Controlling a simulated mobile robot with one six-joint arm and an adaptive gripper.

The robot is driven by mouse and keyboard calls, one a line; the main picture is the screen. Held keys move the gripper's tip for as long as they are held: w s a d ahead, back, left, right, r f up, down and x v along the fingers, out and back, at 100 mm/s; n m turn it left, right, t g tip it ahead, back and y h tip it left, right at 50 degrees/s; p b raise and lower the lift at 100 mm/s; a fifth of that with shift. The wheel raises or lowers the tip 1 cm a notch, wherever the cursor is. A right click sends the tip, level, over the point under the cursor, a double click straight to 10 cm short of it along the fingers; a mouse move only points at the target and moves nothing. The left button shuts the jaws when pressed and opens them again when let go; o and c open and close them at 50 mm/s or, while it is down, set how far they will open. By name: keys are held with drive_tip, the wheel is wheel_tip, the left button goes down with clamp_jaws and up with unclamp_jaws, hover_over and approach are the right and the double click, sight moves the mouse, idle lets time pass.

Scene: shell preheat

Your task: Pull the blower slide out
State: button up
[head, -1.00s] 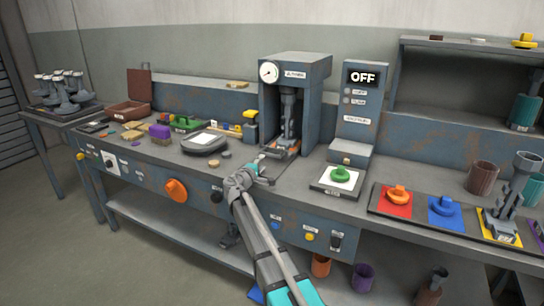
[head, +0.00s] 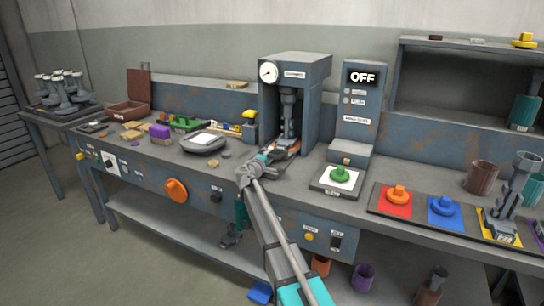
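A grey-blue housing (head: 320,100) with a round gauge (head: 268,72) stands at the back of the bench. Inside it is a dark upright fixture (head: 289,115) with an orange-edged base (head: 293,149) low at the front opening. This base looks like the blower slide, but its label is too small to read. My gripper (head: 272,157) is at the front of the opening, close to the base's front edge and partly hiding it. I cannot tell whether the fingers touch it or are shut.
A panel reading OFF (head: 362,77) stands right of the housing, with a green knob on a white plate (head: 338,178) in front. Red (head: 390,203) and blue (head: 444,212) plates lie farther right.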

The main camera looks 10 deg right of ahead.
clamp_jaws()
